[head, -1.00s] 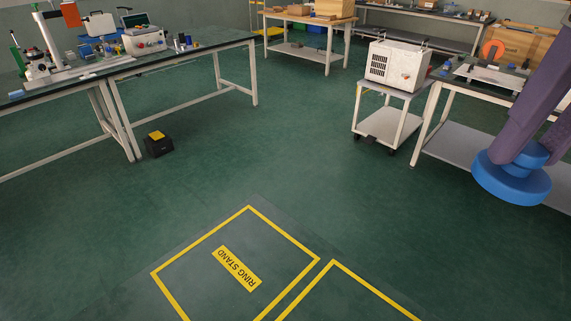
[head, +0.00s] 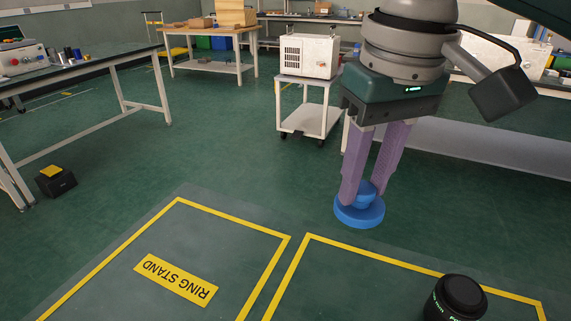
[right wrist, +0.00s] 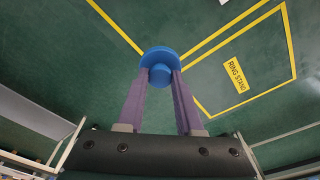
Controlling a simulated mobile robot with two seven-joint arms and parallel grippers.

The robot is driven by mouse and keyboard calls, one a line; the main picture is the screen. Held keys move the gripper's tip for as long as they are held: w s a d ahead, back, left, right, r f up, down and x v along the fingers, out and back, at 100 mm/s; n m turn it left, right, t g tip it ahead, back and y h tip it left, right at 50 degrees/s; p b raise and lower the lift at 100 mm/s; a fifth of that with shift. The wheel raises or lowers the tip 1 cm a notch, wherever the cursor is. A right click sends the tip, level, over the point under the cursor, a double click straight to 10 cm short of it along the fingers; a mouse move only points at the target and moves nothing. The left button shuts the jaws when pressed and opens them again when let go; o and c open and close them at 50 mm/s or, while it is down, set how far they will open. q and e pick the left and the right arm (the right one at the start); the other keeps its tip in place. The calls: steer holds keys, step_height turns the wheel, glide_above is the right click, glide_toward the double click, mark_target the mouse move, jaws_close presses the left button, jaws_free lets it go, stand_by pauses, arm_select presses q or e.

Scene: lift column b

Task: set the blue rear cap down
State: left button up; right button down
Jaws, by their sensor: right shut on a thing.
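The blue rear cap (head: 359,212) is a round disc with a smaller raised hub. My right gripper (head: 366,190) points down with its purple fingers shut on the hub, and the cap hangs in the air above the green floor. In the right wrist view the cap (right wrist: 160,56) sits between the tips of my right gripper (right wrist: 160,76), with floor behind it. My left gripper is in neither view.
A yellow-outlined floor zone carries a RING STAND label (head: 176,279). Another outlined zone lies right of it, with a black cylindrical object (head: 456,298) at its front. A white cart (head: 309,104) and benches stand behind. A black box with a yellow top (head: 55,181) is at left.

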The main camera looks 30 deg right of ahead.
arm_select(q)
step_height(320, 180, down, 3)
steer(key=shift+b, duration=1.2)
arm_select(e)
step_height(320, 180, down, 10)
steer(key=shift+f, duration=0.1)
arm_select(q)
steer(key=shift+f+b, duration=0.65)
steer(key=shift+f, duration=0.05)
arm_select(e)
step_height(320, 180, down, 4)
steer(key=shift+r, duration=0.25)
steer(key=shift+f, duration=0.15)
steer(key=shift+f, duration=0.15)
steer(key=c, duration=0.6)
jaws_free()
steer(key=shift+o, duration=0.2)
